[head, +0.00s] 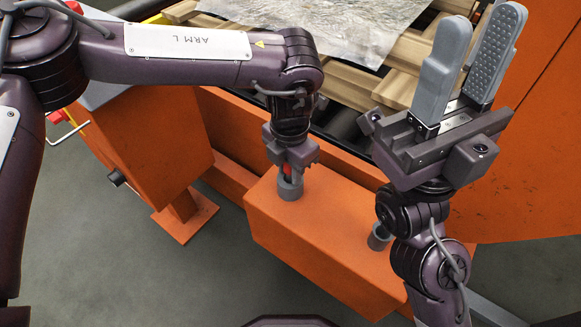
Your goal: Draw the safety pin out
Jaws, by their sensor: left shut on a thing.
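The safety pin (288,170) shows only as a small red part just above a grey round collar (290,188) on top of an orange box (300,235). My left gripper (289,168) points down from above and is shut on the red part. Its fingers hide most of the pin, and I cannot tell how deep the pin sits in the collar. My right gripper (478,35) is raised at the right, pointing up, with its two grey padded fingers apart and nothing between them.
A second grey cylinder (378,238) stands on the box, partly behind my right arm. Behind are wooden slats (405,85) with clear plastic sheeting (340,30). An orange cabinet (150,140) stands left and an orange panel (545,130) right. Grey floor (200,275) is free in front.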

